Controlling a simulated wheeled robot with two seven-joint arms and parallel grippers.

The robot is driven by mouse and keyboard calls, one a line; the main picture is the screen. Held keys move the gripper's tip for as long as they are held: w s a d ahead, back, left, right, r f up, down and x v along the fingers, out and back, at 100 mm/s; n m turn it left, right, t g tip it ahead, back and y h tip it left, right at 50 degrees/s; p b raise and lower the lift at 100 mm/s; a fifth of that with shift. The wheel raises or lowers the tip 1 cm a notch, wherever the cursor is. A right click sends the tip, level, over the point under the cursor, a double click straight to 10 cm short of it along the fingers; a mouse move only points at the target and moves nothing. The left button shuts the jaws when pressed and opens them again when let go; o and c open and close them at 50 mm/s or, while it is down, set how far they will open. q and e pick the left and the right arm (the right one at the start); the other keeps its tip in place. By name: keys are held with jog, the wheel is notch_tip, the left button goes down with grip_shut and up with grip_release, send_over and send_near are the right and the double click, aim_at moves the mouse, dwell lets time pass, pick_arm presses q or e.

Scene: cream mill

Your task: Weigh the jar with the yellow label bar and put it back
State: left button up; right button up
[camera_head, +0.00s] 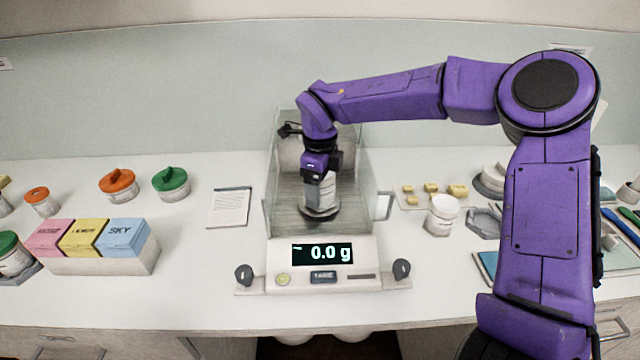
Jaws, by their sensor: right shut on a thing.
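My right gripper (320,176) reaches down into the glass-walled weighing chamber of the balance (323,277). It is shut on a pale jar (324,194) at or just above the round weighing pan (319,214). I cannot tell whether the jar touches the pan. The gripper covers its top, and no yellow label bar can be made out on it. The balance display (323,253) reads 0.0 g, with a small dash at its left. My left gripper is not in view.
Left of the balance are an orange-lidded jar (118,184), a green-lidded jar (171,184), a note card (230,207) and pink, yellow and blue boxes (92,247). On the right are a white tub (441,215) and small yellow blocks (432,188).

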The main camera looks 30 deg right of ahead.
jog(key=shift+w+f, duration=0.1)
jog(key=shift+w, duration=0.05)
jog(key=o, duration=1)
jog(key=shift+o, duration=0.2)
notch_tip(320, 180, up, 11)
jog(key=shift+f+b, duration=0.2)
jog(key=shift+b, duration=0.25)
